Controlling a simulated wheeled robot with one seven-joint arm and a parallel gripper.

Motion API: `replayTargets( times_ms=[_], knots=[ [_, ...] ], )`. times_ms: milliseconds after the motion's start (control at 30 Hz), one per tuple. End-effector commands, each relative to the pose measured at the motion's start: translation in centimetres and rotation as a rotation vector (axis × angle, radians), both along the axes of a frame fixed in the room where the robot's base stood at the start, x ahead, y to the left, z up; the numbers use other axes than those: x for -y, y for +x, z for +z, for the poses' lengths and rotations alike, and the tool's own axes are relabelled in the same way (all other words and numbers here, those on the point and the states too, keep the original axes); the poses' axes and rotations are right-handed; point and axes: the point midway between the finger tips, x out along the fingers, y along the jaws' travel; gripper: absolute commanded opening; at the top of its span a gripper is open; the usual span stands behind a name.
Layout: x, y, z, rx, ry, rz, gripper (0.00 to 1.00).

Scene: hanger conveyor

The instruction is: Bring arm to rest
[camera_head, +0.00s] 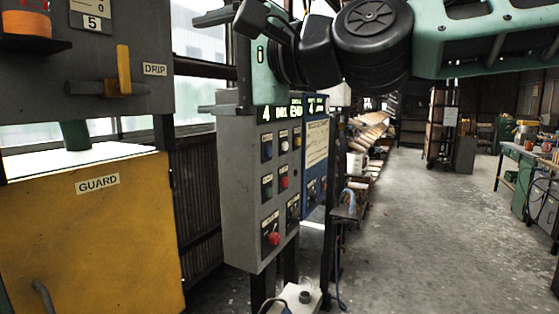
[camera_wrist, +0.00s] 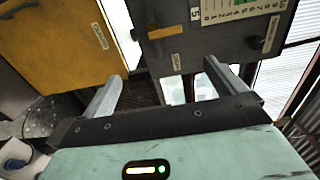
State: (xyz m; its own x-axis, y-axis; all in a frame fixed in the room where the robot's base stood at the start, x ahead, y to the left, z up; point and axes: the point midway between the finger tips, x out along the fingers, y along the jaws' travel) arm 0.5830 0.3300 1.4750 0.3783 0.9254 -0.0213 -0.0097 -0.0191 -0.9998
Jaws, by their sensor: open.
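My arm reaches in from the upper right in the head view, with its dark joint and pale green link raised. My gripper (camera_head: 205,64) is at its left end, in front of the top of the grey control box (camera_head: 240,190). Its two fingers are spread and point left. In the wrist view my gripper (camera_wrist: 164,72) is open, with nothing between the fingers. Beyond it are the yellow guard panel (camera_wrist: 60,45) and a grey machine housing (camera_wrist: 165,50). I see nothing held.
The yellow guard panel (camera_head: 90,235) and grey housing marked DRIP (camera_head: 105,85) stand at left. A blue panel (camera_head: 315,150) adjoins the control box. Shelves (camera_head: 365,150) stand behind. The concrete floor (camera_head: 430,230) is open at right, with a workbench (camera_head: 525,155) beyond.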

Motion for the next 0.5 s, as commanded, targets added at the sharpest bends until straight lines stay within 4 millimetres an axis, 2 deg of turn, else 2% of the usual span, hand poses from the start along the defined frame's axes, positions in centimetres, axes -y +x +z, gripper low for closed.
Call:
replayTargets(
  times_ms=[67,167,267,300,367,400,467,500],
  knots=[
    [-0.9,-0.9,-2.6,0.018,-0.077,0.020,0.96],
    [-1.9,-2.4,-8.1,0.058,-0.241,0.061,0.96],
    [-1.8,-4.5,-15.1,0.113,-0.460,0.126,0.96],
    [-1.3,-5.3,-17.9,0.137,-0.550,0.155,0.96],
    [-0.1,-6.6,-21.8,0.173,-0.688,0.203,0.96],
    [1.1,-7.4,-24.4,0.197,-0.782,0.239,0.96],
    [3.4,-8.7,-27.8,0.229,-0.920,0.297,0.96],
    [5.4,-9.6,-29.9,0.247,-1.012,0.340,0.96]
  ],
)
